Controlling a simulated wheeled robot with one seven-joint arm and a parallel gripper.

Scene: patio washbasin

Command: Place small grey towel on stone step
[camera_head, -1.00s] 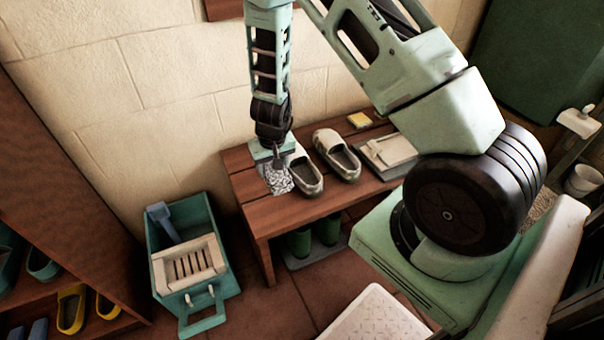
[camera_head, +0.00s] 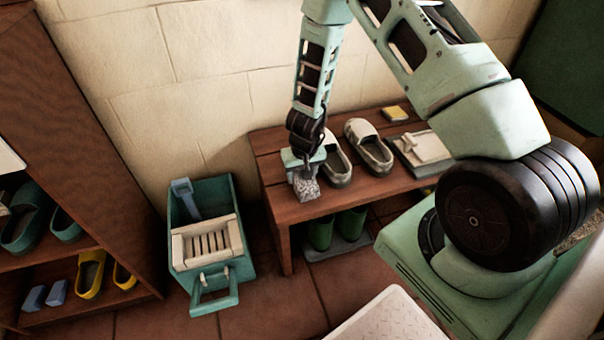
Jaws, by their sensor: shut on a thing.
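The small grey towel (camera_head: 305,189) is speckled grey and white. It hangs bunched below my gripper (camera_head: 305,171) at the left end of the wooden bench. My gripper points down and is shut on the towel's upper part; the fingertips are partly hidden. I cannot tell whether the towel's lower edge still touches the bench. No stone step can be made out for certain. A pale slab with a textured top (camera_head: 390,318) is cut off by the bottom edge.
The wooden bench (camera_head: 285,208) also holds white shoes (camera_head: 369,147), a grey tray (camera_head: 405,150) and a yellow sponge (camera_head: 396,113). Green boots (camera_head: 320,230) stand beneath.

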